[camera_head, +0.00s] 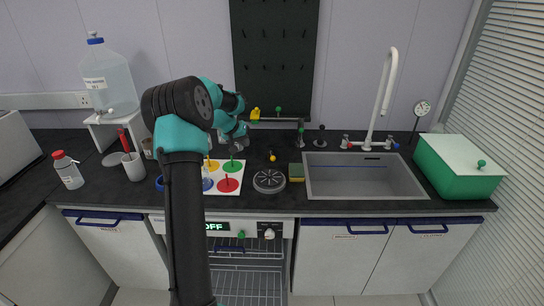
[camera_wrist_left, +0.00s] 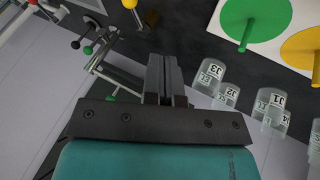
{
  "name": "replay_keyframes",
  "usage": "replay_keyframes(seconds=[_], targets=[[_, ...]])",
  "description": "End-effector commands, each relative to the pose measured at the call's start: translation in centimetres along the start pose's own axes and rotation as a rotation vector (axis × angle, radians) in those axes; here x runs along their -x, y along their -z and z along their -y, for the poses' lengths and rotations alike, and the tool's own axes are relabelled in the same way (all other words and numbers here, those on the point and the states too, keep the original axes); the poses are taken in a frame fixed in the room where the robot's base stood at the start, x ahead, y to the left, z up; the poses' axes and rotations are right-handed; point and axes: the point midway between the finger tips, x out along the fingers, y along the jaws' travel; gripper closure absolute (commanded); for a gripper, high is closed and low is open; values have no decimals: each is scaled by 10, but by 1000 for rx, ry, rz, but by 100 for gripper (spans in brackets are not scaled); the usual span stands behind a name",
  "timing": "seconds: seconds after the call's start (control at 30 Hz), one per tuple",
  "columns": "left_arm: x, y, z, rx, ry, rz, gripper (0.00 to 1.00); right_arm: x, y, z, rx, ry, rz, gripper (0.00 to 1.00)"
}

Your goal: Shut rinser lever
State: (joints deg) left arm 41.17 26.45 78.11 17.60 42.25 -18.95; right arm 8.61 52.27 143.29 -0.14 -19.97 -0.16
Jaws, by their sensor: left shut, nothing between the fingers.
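In the head view, a round, dark ribbed disc (camera_head: 268,181), which looks like the rinser, lies on the black counter left of the sink. A short lever-like piece with a yellow knob (camera_head: 272,157) stands behind it. I cannot tell for sure which part is the rinser lever or how it is set. My left gripper (camera_head: 240,143) is near the back of the counter, left of the yellow knob and partly hidden by my arm. In the left wrist view its fingers (camera_wrist_left: 165,60) are shut and empty, with a yellow-tipped lever (camera_wrist_left: 111,29) beyond them to the upper left.
A white board (camera_head: 239,169) with coloured discs lies below my gripper. Clear labelled jars (camera_wrist_left: 270,105) stand close by in the wrist view. Small taps (camera_head: 301,135) line the back. The sink (camera_head: 365,178) and a green box (camera_head: 460,168) are right; a bottle (camera_head: 108,80) is left.

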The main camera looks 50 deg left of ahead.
Motion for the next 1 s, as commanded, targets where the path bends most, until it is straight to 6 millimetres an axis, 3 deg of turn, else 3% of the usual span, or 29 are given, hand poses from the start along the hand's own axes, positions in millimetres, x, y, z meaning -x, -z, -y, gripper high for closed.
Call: replay_keyframes(seconds=[0.37,0.53,1.0], targets=[[0,0,2,-1,2,0,100,0,0,0,0,0,0,57],[-8,0,2,-1,2,1,100,0,0,0,0,0,0,57],[-79,0,2,-1,2,1,100,0,0,0,0,0,0,57]])
